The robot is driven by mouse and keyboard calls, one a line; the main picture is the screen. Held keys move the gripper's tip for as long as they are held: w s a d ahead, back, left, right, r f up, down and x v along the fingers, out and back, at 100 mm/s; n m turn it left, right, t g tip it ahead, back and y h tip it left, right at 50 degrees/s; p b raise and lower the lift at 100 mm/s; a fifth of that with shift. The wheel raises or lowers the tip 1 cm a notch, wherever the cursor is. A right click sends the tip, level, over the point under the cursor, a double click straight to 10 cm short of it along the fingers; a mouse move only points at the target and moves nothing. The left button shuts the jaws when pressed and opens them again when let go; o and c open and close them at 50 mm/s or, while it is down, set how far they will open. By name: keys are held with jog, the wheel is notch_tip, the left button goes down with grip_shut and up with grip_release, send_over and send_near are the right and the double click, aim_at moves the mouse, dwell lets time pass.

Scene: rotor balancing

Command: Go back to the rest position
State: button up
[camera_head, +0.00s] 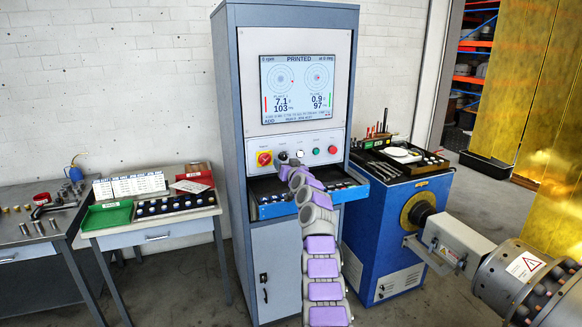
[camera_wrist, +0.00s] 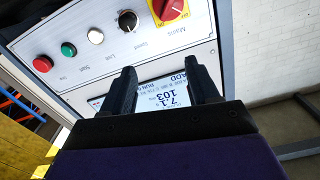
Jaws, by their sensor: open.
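My gripper (camera_wrist: 164,90) is open in the wrist view, its two dark fingers apart with nothing between them. A white printed slip or screen with "7.1" and "103" (camera_wrist: 174,93) shows between and behind the fingers; I cannot tell whether they touch it. My arm rises in front of the control cabinet (camera_head: 284,183) in the head view, and its end is close to the button panel. The gripper itself is hard to make out there. The cabinet screen (camera_head: 297,88) reads "PRINTED", with 7.1 and 103 on the left and 0.9 and 97 on the right.
The panel has a red and yellow main switch (camera_wrist: 171,8), a black knob (camera_wrist: 128,20) and several buttons. A blue tray (camera_head: 300,206) juts out below it. A side table (camera_head: 150,228) stands left, a blue tool cabinet (camera_head: 385,240) right, and the rotor machine (camera_head: 520,280) lower right.

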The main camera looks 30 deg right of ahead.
jog(key=a+r+n+g+y, duration=0.1)
jog(key=a+r+g+y, duration=0.25)
jog(key=a, duration=1.05)
jog(key=s+a+f+n+g+y, duration=0.2)
jog(key=s+a+g, duration=0.5)
jog(key=s+a, duration=1.1)
jog(key=s+a+f+g, duration=0.3)
jog(key=s+f, duration=0.1)
jog(key=s, duration=1.3)
jog(key=s+a+f+n+g+h, duration=0.1)
jog(key=s+a+f+g, duration=0.2)
jog(key=s, duration=1.4)
jog(key=s+a+f+g, duration=0.3)
jog(key=s+a+f, duration=0.1)
jog(key=s, duration=1.3)
jog(key=shift+a+f+n, duration=0.3)
jog(key=shift+f, duration=0.05)
